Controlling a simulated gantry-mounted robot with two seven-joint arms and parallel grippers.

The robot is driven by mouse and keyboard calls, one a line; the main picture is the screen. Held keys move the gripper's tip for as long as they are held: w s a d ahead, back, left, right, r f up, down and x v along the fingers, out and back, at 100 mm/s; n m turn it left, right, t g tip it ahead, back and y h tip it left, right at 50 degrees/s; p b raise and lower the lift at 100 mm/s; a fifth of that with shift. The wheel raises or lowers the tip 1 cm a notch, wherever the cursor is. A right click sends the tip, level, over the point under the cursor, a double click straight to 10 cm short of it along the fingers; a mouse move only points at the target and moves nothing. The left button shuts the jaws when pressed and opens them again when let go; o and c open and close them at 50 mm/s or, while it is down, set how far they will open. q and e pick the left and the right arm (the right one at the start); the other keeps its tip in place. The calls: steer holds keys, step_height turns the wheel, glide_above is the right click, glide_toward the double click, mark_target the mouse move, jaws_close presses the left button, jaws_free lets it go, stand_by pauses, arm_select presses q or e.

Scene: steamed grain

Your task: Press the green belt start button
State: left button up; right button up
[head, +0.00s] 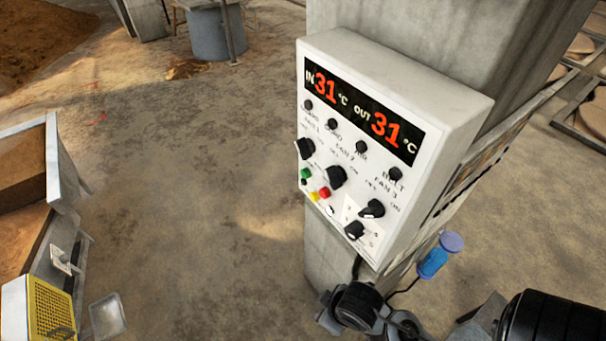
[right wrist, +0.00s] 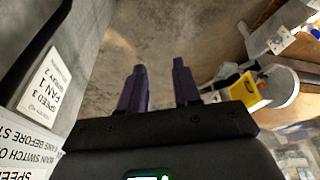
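The green button (head: 305,173) is a small round button at the lower left of the white control box (head: 455,115), just below a black knob. A yellow button (head: 314,195) and a red button (head: 324,192) sit just below and right of it. Nothing covers the green button in the head view. My right gripper (right wrist: 158,72) shows in the right wrist view with two dark purple fingers apart and nothing between them. The green button is not in that view, and I cannot tell the gripper's distance from it. My left gripper is not in view.
The box is on a concrete pillar (head: 335,235). Several black knobs, such as one (head: 336,177), crowd its face below the red display (head: 360,110). A blue cylinder (head: 433,262) is beside the box's lower right. The floor (head: 190,190) left of the pillar is clear.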

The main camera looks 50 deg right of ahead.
jaws_close()
stand_by(1.4)
